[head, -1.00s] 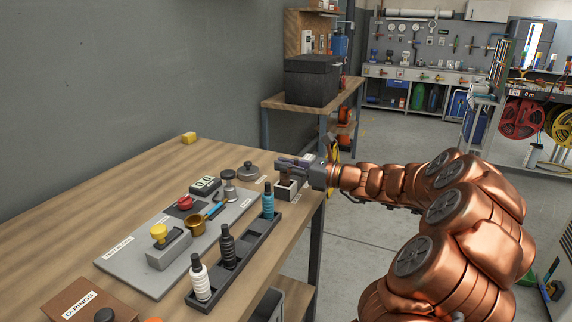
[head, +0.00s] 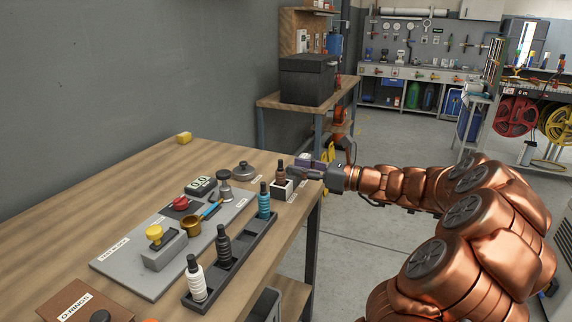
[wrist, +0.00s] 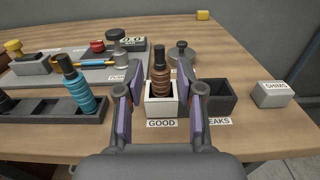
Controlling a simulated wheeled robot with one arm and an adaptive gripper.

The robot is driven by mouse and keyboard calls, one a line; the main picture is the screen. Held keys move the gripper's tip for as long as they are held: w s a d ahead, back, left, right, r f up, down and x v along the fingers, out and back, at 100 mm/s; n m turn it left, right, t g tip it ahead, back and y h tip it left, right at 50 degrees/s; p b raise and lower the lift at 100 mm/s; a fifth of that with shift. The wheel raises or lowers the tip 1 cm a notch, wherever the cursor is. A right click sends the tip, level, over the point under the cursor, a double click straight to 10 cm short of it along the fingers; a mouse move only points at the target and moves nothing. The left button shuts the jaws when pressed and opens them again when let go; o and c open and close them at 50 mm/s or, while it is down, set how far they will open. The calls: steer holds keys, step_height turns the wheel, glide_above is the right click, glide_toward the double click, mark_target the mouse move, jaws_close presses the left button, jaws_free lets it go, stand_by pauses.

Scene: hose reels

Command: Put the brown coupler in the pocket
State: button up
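The brown coupler (head: 281,174) stands upright in the white-walled pocket (head: 283,188) labelled GOOD. The wrist view shows the coupler (wrist: 159,78) with its dark top up and its lower end inside this pocket (wrist: 161,107). My gripper (head: 297,172) is just to the right of the coupler in the head view. In the wrist view, my gripper (wrist: 160,93) is open, with one finger on each side of the coupler in the picture and clear gaps to both. The coupler's bottom is hidden by the pocket walls.
A dark pocket (wrist: 222,104), its label partly hidden, is right of the white one. A SHIMS block (wrist: 272,94) lies further right. A black tray (head: 232,262) holds white, black and blue couplers. The grey test block (head: 120,268) and a round lid (head: 243,170) are nearby.

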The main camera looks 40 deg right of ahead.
steer(key=v, duration=0.6)
steer(key=shift+s, duration=0.2)
steer(key=shift+d, duration=0.1)
